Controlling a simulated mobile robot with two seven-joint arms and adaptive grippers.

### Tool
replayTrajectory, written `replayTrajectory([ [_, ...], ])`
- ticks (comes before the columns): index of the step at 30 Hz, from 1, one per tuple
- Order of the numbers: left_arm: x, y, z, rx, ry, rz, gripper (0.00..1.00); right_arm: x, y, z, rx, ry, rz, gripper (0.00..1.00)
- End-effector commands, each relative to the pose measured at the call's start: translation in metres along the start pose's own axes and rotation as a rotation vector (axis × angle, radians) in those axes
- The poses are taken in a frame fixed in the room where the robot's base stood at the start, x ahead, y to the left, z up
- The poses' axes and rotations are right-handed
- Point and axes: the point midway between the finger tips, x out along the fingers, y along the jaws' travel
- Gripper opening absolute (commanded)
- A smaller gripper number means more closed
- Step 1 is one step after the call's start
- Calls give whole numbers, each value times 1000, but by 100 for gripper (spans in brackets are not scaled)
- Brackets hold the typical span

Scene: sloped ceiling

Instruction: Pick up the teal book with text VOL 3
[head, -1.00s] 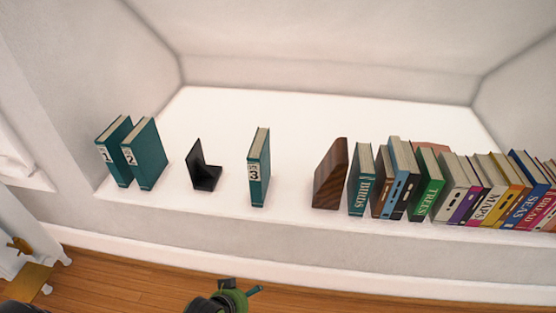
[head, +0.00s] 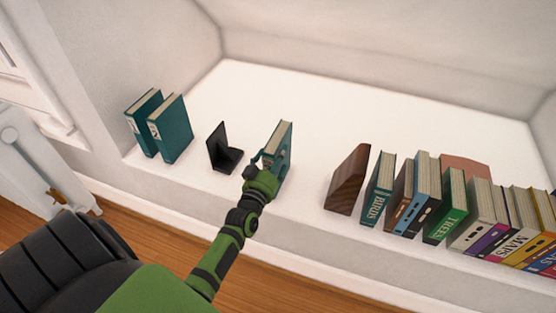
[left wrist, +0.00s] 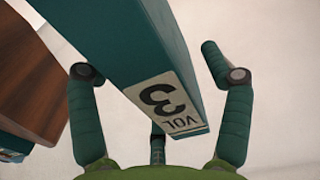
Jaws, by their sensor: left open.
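The teal book with VOL 3 on a white label (head: 282,137) stands upright on the white ledge, between the black bookend and the wooden bookend. In the left wrist view the book (left wrist: 125,45) runs between my open fingers, its label facing the camera. My left gripper (head: 267,164) is at the book's spine and hides the label in the head view. In the left wrist view the left gripper (left wrist: 160,85) has a finger on each side of the book, and I cannot tell if either touches it. My right gripper is not in view.
Two more teal books (head: 172,130) stand left of the black bookend (head: 222,150). The wooden bookend (head: 347,182) and a row of books, starting with a teal BIRDS book (head: 378,190), stand to the right. Bare ledge (head: 315,105) lies behind the book.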

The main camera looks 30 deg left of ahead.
Motion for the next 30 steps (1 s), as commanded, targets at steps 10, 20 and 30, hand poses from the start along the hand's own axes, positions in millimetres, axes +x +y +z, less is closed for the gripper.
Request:
replayTrajectory([
  [10,28,0,0,0,-1,1,79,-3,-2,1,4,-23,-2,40],
  [20,28,0,0,0,-1,1,0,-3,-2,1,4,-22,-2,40],
  [30,28,0,-4,0,8,0,0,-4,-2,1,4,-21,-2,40],
])
